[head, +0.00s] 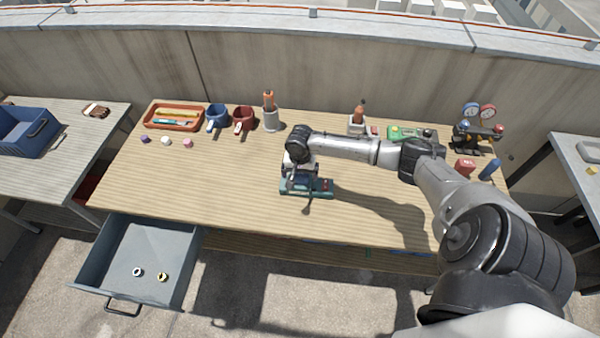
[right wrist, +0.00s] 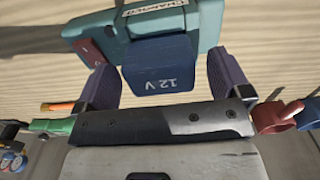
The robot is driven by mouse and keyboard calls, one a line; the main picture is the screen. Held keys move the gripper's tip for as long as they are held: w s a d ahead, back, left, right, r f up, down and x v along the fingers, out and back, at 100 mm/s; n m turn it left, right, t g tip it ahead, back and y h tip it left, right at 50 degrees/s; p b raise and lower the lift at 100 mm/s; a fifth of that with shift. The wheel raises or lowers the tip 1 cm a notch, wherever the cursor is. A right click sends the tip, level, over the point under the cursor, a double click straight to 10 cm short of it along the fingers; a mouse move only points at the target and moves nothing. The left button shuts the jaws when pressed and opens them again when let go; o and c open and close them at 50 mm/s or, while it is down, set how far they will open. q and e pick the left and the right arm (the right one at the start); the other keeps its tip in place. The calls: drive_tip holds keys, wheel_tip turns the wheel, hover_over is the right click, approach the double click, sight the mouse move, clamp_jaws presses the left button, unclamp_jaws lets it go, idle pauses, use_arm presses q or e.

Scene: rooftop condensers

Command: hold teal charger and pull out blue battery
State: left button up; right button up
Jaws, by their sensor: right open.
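The teal charger (head: 318,188) lies near the middle of the wooden table, and it also fills the top of the right wrist view (right wrist: 140,25). The blue battery (right wrist: 160,68), marked 12 V, sits in the charger. My right gripper (head: 303,180) is above the charger in the head view and partly hides it and the battery. My left gripper is not in view.
At the table's back stand an orange tray (head: 174,127), a blue mug (head: 216,113), a red mug (head: 244,118) and a cup with tools (head: 271,119). A gauge set (head: 478,128) stands at the back right. An open drawer (head: 118,288) holds two rings. The table's left front is clear.

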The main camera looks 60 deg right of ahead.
drive_tip(key=shift+r, duration=0.1)
wheel_tip(320, 180, up, 12)
idle(0.5)
